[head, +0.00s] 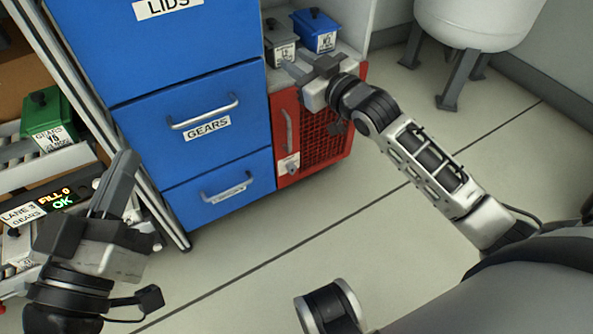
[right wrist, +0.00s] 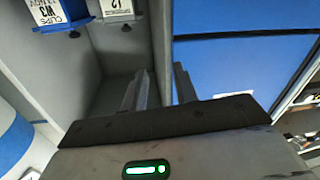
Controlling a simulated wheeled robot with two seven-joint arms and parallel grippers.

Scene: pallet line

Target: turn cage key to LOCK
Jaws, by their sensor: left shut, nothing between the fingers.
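The red cage (head: 318,150) with a mesh door stands low beside the blue drawers. A small pale plate (head: 288,164) with a dark mark sits at its lower left; the key and its setting are too small to make out. My right gripper (head: 289,68) is above the cage, in front of the shelf; its two fingers (right wrist: 160,88) are apart and empty in the right wrist view. My left gripper (head: 125,165) is shut and empty at the left, over the lane side, far from the cage. The cage is not recognisable in the right wrist view.
A grey box (head: 281,45) and a blue box (head: 316,32) stand on the shelf above the cage. Blue drawers (head: 208,125) with handles lie left of it. A green box (head: 48,118) stands by the lane. A white tank (head: 475,20) is behind; the floor is clear.

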